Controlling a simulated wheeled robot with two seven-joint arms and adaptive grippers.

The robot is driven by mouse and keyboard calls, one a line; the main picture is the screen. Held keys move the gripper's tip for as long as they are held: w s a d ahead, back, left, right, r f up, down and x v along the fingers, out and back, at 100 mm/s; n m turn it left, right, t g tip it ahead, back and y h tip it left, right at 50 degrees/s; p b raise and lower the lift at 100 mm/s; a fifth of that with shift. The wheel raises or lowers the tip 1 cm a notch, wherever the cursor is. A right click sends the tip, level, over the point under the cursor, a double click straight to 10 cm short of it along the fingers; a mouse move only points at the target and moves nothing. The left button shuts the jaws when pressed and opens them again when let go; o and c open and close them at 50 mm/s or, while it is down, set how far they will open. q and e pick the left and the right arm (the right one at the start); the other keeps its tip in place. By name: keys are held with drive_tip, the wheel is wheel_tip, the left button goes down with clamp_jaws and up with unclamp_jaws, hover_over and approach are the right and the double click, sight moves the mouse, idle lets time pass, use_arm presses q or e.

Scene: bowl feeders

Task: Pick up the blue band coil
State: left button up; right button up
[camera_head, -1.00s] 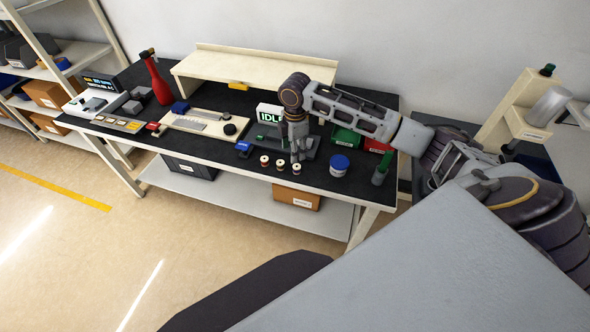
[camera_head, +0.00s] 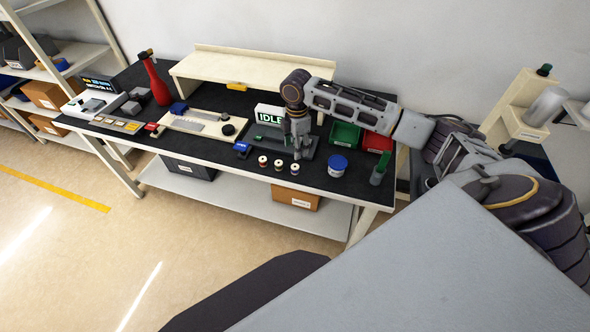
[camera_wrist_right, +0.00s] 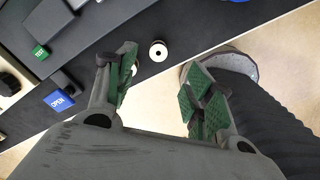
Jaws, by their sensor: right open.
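Three small coils stand in a row near the front edge of the black bench: a left coil (camera_head: 262,161), a middle coil (camera_head: 278,164) and a right coil (camera_head: 294,168). Their band colours are too small to tell apart, so I cannot say which is blue. My right gripper (camera_head: 298,151) points down just behind the right coil. In the right wrist view the gripper (camera_wrist_right: 160,100) is open and empty, with green-padded fingers apart. A white-ended coil (camera_wrist_right: 158,50) stands beyond the gap, and another is partly hidden behind the left finger. My left gripper is out of view.
A green bin (camera_head: 345,134) and a red bin (camera_head: 377,142) are behind. An IDLE display (camera_head: 269,115) and a blue OPEN block (camera_wrist_right: 60,99) are close to the gripper.

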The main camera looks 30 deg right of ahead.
hover_over(295, 167)
drive_tip(key=shift+d+f, duration=0.15)
drive_tip(key=shift+f, duration=1.4)
drive_tip(key=shift+d+f, duration=0.1)
drive_tip(key=shift+f, duration=1.45)
drive_tip(key=shift+w+a+f+p, duration=0.1)
drive_tip(key=shift+f+p, duration=0.05)
drive_tip(key=shift+f, duration=1.15)
drive_tip(key=shift+a+f+p, duration=0.1)
drive_tip(key=shift+f+p, duration=0.05)
drive_tip(key=shift+f, duration=1.1)
drive_tip(key=c, duration=1)
